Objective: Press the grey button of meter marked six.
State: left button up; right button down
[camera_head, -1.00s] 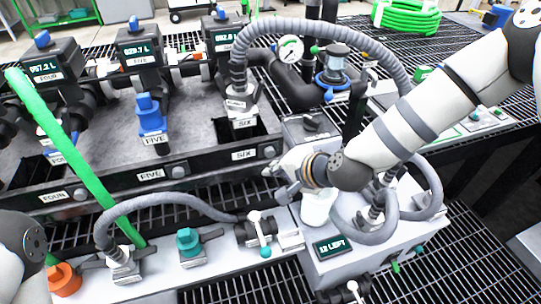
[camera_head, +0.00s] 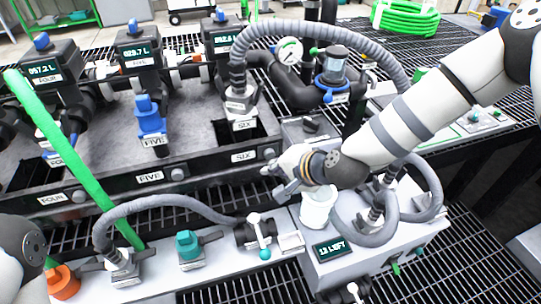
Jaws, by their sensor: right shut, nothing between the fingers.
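The meter marked SIX (camera_head: 222,40) stands at the back with a small lit display, its digits hard to read. Its SIX label (camera_head: 244,156) is on the dark front rail, with the round grey button (camera_head: 269,153) just right of it. My right gripper (camera_head: 270,182) is shut and empty. Its fingertips point left, a little below the button in the picture; a gap shows between them. My left arm shows only at the lower left edge; its gripper is out of view.
Similar grey buttons sit beside the FIVE label (camera_head: 150,177) and the FOUR label (camera_head: 53,198). A thick grey hose (camera_head: 330,29) arches above the SIX button.

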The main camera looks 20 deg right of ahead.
jog(key=shift+w, duration=0.1)
dwell(0.5)
jog(key=shift+w, duration=0.35)
pick_arm(q)
jog(key=shift+s+f, duration=0.1)
jog(key=shift+f, duration=0.05)
pick_arm(e)
jog(key=shift+w, duration=0.6)
dwell(0.5)
jog(key=shift+s, duration=0.1)
pick_arm(q)
jog(key=shift+w+r, duration=0.3)
jog(key=shift+r, duration=0.1)
pick_arm(e)
jog(key=shift+s, duration=0.95)
pick_arm(q)
jog(key=shift+w+r+t+p, duration=0.3)
jog(key=shift+w+r+p, duration=0.45)
jog(key=shift+p, duration=0.35)
pick_arm(e)
jog(key=s, duration=0.5)
jog(key=shift+d, duration=0.1)
